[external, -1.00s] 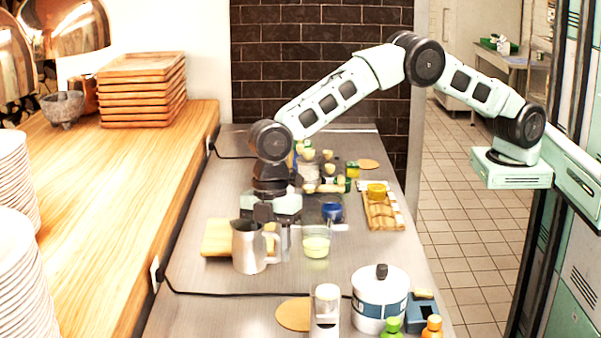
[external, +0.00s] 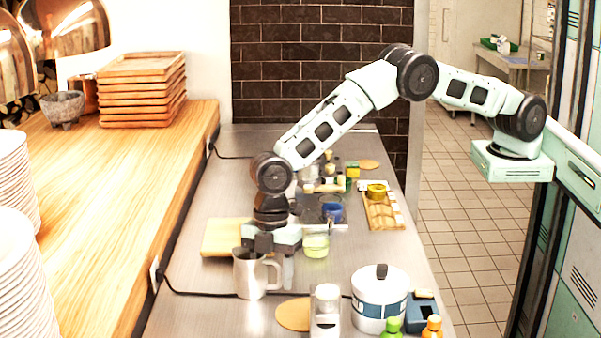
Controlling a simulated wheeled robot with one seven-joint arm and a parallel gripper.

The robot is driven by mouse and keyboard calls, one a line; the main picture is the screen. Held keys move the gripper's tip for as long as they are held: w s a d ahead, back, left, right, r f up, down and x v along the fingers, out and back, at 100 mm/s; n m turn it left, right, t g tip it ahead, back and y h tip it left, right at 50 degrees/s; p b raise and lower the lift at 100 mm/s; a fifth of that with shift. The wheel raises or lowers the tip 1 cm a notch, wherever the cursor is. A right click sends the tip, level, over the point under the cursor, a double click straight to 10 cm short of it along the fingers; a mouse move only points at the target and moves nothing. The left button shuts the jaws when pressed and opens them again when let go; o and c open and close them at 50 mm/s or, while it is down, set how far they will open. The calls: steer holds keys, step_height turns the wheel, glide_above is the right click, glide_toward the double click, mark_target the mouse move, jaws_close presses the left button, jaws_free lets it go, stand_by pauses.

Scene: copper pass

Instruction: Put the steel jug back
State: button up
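The steel jug (external: 249,277) is upright near the middle of the metal counter, its handle toward the right. A round cork mat (external: 292,314) lies in front and to the right of the jug.
A glass of yellow-green liquid (external: 316,245) stands right behind my gripper. A wooden board (external: 222,238) lies behind left. A clear-sided container (external: 326,312) and a lidded white pot (external: 380,290) stand front right. A black cable (external: 205,293) crosses the counter. The front left is clear.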

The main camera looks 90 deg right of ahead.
steer(key=shift+o, duration=0.5)
steer(key=shift+r, duration=0.1)
steer(key=shift+r, duration=0.2)
step_height(320, 180, up, 12)
steer(key=d+b, duration=0.2)
steer(key=shift+f+b, duration=0.15)
steer(key=shift+b, duration=0.2)
steer(key=s+d+r+m, duration=0.1)
steer(key=s+r, duration=0.1)
steer(key=s, duration=0.8)
steer(key=s+d+r+m, duration=0.2)
steer(key=s, duration=0.9)
steer(key=s+d+r+m, duration=0.1)
steer(key=s+r, duration=0.2)
steer(key=s, duration=0.7)
steer(key=s+d+f+m, duration=0.1)
steer(key=s+d, duration=0.2)
steer(key=s, duration=0.2)
steer(key=s+d+f+h, duration=0.1)
steer(key=s+d+f, duration=0.1)
steer(key=s, duration=0.4)
steer(key=shift+s+d+f+m, duration=0.2)
steer(key=shift+d+m, duration=0.2)
steer(key=shift+d, duration=0.5)
